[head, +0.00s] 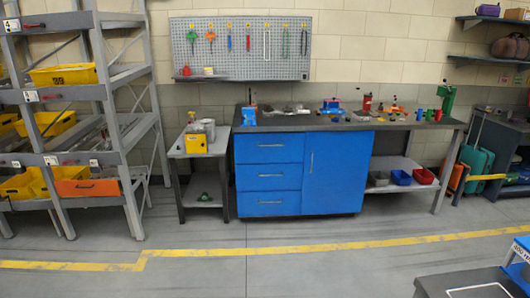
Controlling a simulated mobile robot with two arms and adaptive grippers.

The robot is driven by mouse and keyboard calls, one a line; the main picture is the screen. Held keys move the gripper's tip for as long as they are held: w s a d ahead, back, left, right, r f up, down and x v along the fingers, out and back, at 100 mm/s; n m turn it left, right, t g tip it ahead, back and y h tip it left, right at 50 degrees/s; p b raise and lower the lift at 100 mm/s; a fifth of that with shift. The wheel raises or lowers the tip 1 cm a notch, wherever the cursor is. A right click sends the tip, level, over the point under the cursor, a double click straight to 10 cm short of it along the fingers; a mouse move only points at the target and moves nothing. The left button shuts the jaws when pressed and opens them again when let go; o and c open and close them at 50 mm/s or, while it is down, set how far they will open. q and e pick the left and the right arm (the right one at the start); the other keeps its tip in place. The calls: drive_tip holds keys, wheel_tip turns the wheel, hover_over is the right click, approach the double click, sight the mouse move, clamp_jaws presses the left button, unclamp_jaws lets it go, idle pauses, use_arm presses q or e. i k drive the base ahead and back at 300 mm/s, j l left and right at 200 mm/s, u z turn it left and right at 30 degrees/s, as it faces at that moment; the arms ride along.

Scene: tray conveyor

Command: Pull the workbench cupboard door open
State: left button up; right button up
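The workbench (405,124) stands against the back wall in the head view, with a dark top and a blue cabinet under it. The cupboard door (338,175) is the blue panel on the right half of that cabinet. It looks shut, flush with the front. Its thin vertical metal handle (311,163) is near the door's left edge. Three blue drawers (271,176) sit to the left of the door and look shut. Neither of my grippers shows in this view.
Open grey floor (260,272) with a yellow line lies before the bench. A shelf rack (115,115) with yellow bins stands left, beside a small side table (200,150). A dark surface (445,283) with a blue-and-white object is at the lower right.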

sight(336, 163)
drive_tip(key=i+z, duration=0.15)
drive_tip(key=i, duration=0.5)
drive_tip(key=i+j+z, duration=0.1)
drive_tip(key=i, duration=0.55)
drive_tip(key=i+j+z, duration=0.15)
drive_tip(key=i, duration=0.5)
